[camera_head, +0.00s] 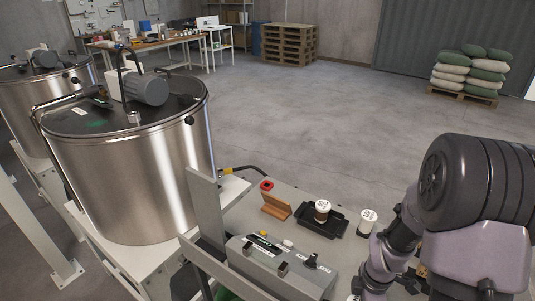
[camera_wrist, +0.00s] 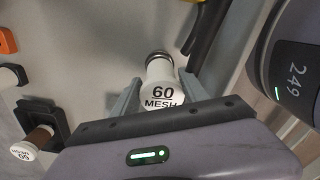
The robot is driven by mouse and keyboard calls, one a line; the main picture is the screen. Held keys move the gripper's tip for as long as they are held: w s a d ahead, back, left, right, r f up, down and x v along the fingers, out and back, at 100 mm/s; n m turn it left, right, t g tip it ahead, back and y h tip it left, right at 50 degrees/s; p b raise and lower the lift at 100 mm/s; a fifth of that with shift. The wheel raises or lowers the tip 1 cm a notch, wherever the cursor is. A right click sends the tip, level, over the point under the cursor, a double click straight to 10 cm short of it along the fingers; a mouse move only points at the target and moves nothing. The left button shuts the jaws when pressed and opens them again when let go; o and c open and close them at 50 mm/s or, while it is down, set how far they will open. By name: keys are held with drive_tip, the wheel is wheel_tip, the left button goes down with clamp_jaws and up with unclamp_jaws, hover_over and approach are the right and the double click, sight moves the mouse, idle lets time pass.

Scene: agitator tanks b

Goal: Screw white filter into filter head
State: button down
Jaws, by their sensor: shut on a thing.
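The white filter (camera_wrist: 160,92), marked "60 MESH", is between the two grey fingers of my gripper (camera_wrist: 163,85) in the wrist view. The fingers are shut on its sides, and its far end shows a dark ring. In the head view a white-capped cylinder (camera_head: 368,217) shows right of the black tray, next to my arm; I cannot tell whether it is the held filter. My fingers cannot be made out in the head view. I cannot pick out the filter head with certainty in either view.
A brown filter with a white cap (camera_head: 322,211) stands in the black tray (camera_head: 339,228); both also show in the wrist view. A steel tank (camera_head: 135,165) stands left.

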drive_tip(key=m, duration=0.1)
drive_tip(key=m+b, duration=0.1)
drive_tip(key=m, duration=0.1)
drive_tip(key=m+b, duration=0.1)
drive_tip(key=shift+w+f, duration=0.1)
drive_tip(key=shift+f, duration=0.2)
drive_tip(key=m+b, duration=0.1)
drive_tip(key=m, duration=0.5)
drive_tip(key=c, duration=0.9)
unclamp_jaws()
drive_tip(key=shift+r+m, duration=0.2)
drive_tip(key=shift+m, duration=0.1)
drive_tip(key=o, duration=0.4)
wheel_tip(320, 180, up, 3)
drive_tip(key=shift+f+p, duration=0.1)
drive_tip(key=shift+p, duration=1)
drive_tip(key=shift+f, duration=0.15)
